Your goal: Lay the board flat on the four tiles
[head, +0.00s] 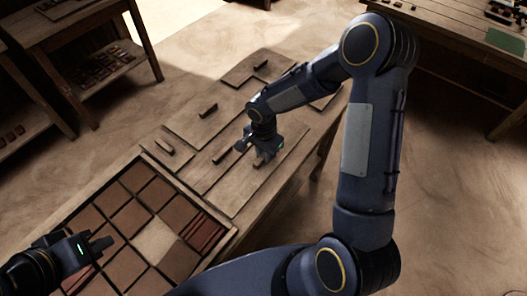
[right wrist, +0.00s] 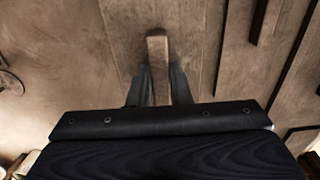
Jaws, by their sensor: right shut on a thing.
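My right gripper (head: 262,153) is shut on the upright wooden handle of a board (head: 240,184) on the table. The handle (right wrist: 157,48) stands between the two fingers in the right wrist view. I cannot tell whether this board is clear of the table. Brown square tiles (head: 131,218) lie in rows in a shallow wooden tray (head: 88,190) at the lower left. One square (head: 155,240) among them is pale, and a reddish ribbed patch (head: 203,232) lies to its right. My left gripper (head: 100,243) is above the tray's left part, its fingers apart and empty.
Other flat boards with bar handles (head: 208,109) lie further back on the same table. Shelves (head: 100,68) stand at the upper left, and another table (head: 450,35) at the upper right. Floor is open between.

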